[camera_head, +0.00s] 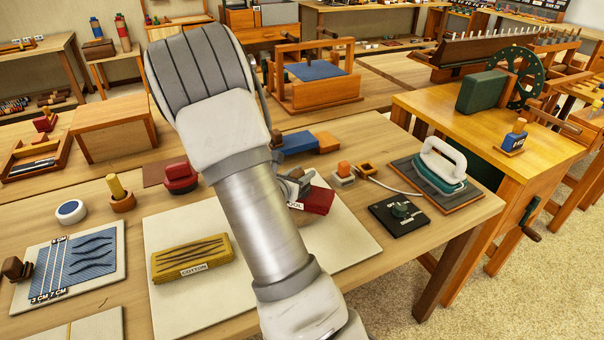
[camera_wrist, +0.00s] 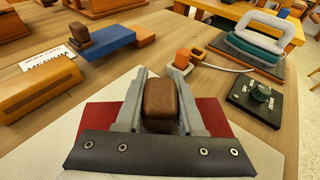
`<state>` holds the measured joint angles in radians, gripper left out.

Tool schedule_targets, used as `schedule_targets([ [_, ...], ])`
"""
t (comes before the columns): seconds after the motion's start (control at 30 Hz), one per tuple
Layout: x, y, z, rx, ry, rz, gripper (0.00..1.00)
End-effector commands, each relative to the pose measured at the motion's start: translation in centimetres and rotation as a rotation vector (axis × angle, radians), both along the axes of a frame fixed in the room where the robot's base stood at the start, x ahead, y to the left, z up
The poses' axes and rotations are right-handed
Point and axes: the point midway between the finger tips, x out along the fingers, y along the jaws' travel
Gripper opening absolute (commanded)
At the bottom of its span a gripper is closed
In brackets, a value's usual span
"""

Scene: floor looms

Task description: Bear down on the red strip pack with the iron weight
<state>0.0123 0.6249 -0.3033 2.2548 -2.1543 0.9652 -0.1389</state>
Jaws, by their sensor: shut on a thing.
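The red strip pack (camera_head: 318,200) lies on the pale board, partly behind my arm, with a partly hidden white label. In the wrist view the red pack (camera_wrist: 208,114) shows on both sides of my gripper (camera_wrist: 160,100). My gripper is shut on an upright brown block (camera_wrist: 161,106), which looks like the handle of the iron weight. A dark studded bar (camera_wrist: 150,155) crosses over the red pack in front of the fingers and seems part of the weight. I cannot tell whether the weight presses on the pack. In the head view my gripper (camera_head: 294,184) is mostly hidden.
A yellow labelled pack (camera_head: 192,262) lies left on the pale board (camera_head: 350,238). A black dial box (camera_head: 399,214) and a teal iron with a white handle (camera_head: 441,166) stand to the right. A blue block (camera_wrist: 108,42) and small orange block (camera_wrist: 184,58) lie behind.

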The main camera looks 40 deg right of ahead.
Motion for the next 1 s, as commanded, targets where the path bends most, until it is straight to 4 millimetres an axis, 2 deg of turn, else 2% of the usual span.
schedule_targets([
  [0.6, -0.1, 0.1, -0.2, 0.007, 0.007, 0.000, 0.00],
  [1.0, 0.0, 0.0, 3.4, 0.001, 0.001, 0.000, 0.00],
])
